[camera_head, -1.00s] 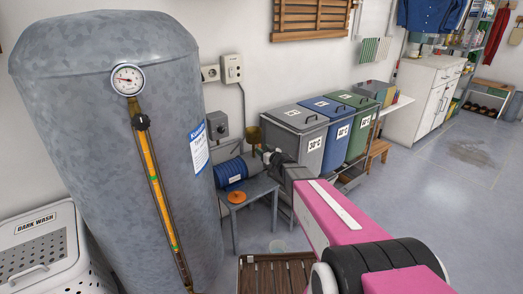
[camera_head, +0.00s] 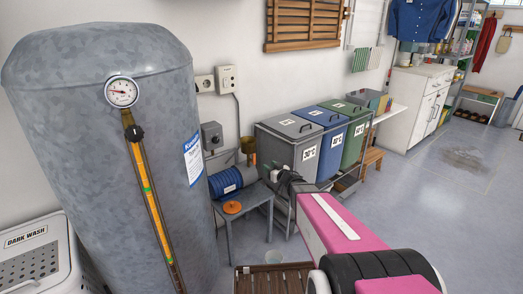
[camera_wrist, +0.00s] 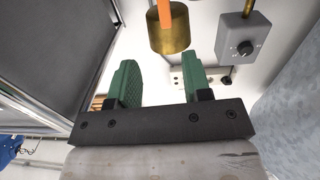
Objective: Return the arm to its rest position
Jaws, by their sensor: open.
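My arm is the pink link reaching from the bottom right of the head view toward the grey bin. My gripper (camera_wrist: 161,82) shows in the wrist view with its two green fingers wide apart and nothing between them. In the head view its dark wrist end (camera_head: 286,180) is in front of the grey bin and right of the small grey table; its fingertips are hard to make out there. A brass cylinder (camera_wrist: 170,34) with an orange bar at its top lies beyond the fingers, apart from them.
A tall grey tank (camera_head: 70,160) stands at left. The small table (camera_head: 232,208) holds a blue cylindrical motor (camera_head: 232,180) and an orange disc (camera_head: 232,207). Grey, blue and green bins (camera_head: 339,148) stand behind my arm. A wooden slatted piece (camera_head: 272,280) is below. Open floor (camera_head: 450,200) is at right.

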